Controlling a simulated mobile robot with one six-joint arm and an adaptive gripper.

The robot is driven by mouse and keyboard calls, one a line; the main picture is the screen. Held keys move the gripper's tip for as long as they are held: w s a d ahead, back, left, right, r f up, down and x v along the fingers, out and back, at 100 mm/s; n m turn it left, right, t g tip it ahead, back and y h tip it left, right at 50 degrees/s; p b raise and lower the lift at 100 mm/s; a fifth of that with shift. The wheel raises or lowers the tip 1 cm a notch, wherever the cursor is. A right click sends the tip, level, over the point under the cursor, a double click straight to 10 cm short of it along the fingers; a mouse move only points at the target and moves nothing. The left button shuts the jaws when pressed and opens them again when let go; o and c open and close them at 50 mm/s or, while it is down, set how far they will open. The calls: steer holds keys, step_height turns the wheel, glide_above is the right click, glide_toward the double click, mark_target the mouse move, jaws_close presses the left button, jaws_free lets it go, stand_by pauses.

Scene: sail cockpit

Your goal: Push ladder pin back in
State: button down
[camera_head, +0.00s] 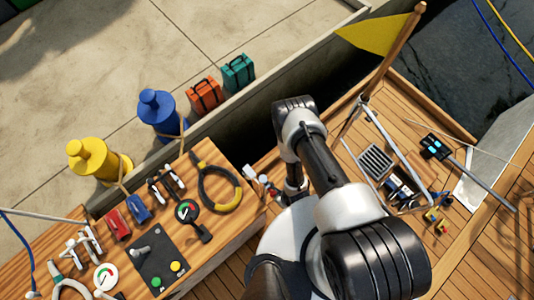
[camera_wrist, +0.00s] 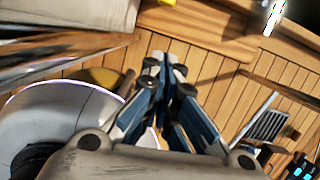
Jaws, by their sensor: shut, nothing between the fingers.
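My gripper (camera_wrist: 165,75) shows in the wrist view with its blue-and-dark fingers together and nothing between them. It is over wooden decking, and no finger touches anything that I can make out. In the head view my arm covers most of the gripper. A pale tubular frame (camera_head: 384,129) stands on the deck at the right in the head view; it may be the ladder, but I cannot be sure. I cannot pick out the ladder pin in either view.
A wooden bench (camera_head: 222,245) at the left carries handles, a switch panel (camera_head: 150,262) and a looped tool (camera_head: 236,198). A yellow flag (camera_head: 375,34) stands by the water. A dark grate (camera_head: 375,161) and small devices lie on the right deck. Planks are clear at lower right.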

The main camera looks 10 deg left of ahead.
steer(key=shift+s+f, duration=0.2)
steer(key=shift+s, duration=0.1)
steer(key=w+a+f+b, duration=0.4)
steer(key=a+f+b, duration=0.1)
steer(key=f, duration=0.4)
steer(key=shift+f+b, duration=0.35)
steer(key=shift+b, duration=0.15)
steer(key=w+a, duration=0.2)
steer(key=a, duration=0.1)
steer(key=shift+w+a, duration=0.2)
steer(key=shift+w, duration=0.15)
